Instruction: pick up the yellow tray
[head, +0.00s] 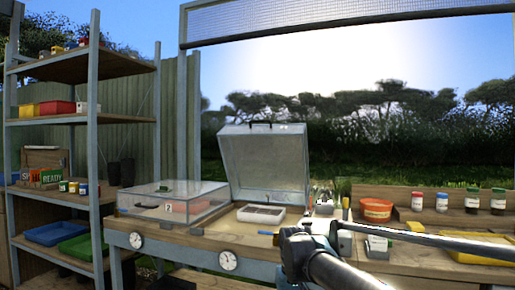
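A yellow tray (478,256) lies on the wooden bench at the right edge of the head view. It is shallow, and a long dark bar crosses in front of it and hides part of it. My arm rises from the bottom middle of the picture, to the left of the tray.
An orange-red tub (376,210) and several lidded jars stand behind on the bench. A clear-lidded case (265,168) stands open, holding a white tray (261,214); a closed one (172,200) is beside it. Shelves (80,118) with coloured bins are at left.

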